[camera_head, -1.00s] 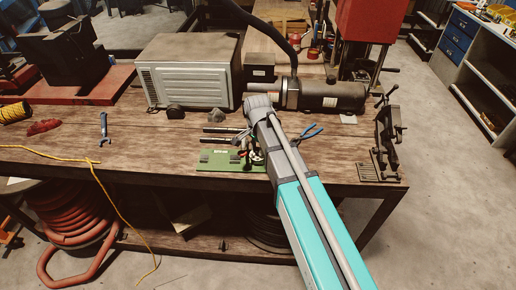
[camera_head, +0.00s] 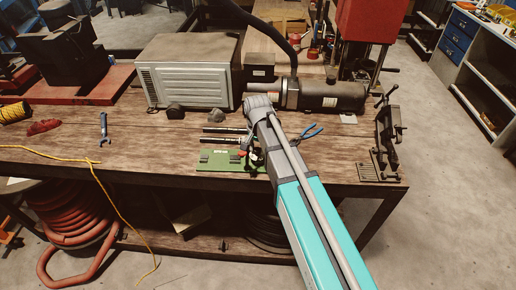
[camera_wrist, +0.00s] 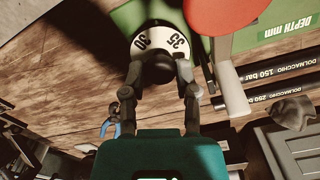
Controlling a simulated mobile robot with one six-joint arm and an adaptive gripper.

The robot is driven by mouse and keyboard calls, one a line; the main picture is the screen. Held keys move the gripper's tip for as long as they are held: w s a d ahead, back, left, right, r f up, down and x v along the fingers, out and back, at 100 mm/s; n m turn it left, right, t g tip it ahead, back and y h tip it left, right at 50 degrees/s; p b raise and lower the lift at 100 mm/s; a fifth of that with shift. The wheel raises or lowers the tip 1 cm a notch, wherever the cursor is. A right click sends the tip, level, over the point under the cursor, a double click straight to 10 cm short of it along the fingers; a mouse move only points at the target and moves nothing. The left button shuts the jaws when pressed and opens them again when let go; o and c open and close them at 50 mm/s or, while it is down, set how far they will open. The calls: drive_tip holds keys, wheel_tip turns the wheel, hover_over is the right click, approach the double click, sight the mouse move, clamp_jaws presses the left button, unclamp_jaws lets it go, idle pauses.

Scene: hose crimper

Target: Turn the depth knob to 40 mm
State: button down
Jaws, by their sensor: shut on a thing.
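The depth knob (camera_wrist: 155,72) has a black grip on a white dial with black numbers. In the wrist view the dial (camera_wrist: 160,40) shows 30 at the left and 35 at the right, both tilted; no 40 is visible. My gripper (camera_wrist: 159,75) is shut on the black grip, one finger on each side. A green panel (camera_wrist: 283,29) beside it reads DEPTH mm upside down. In the head view the green panel (camera_head: 222,161) lies at the bench's front edge, and my gripper (camera_head: 253,157) is at its right end, largely hiding the knob.
A red round part on a grey stem (camera_wrist: 232,85) stands close right of the knob. Two dark rods (camera_wrist: 270,80) labelled DOLMACCHIO lie beyond the panel. Blue-handled pliers (camera_head: 312,132) lie right of my arm. A grey-white box (camera_head: 188,85) stands behind. The bench's left front is mostly clear.

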drive_tip(key=n, duration=0.6)
drive_tip(key=shift+n, duration=0.3)
drive_tip(key=n, duration=0.6)
drive_tip(key=shift+n, duration=0.3)
drive_tip(key=shift+c, duration=1.9)
unclamp_jaws()
drive_tip(key=shift+r, duration=0.1)
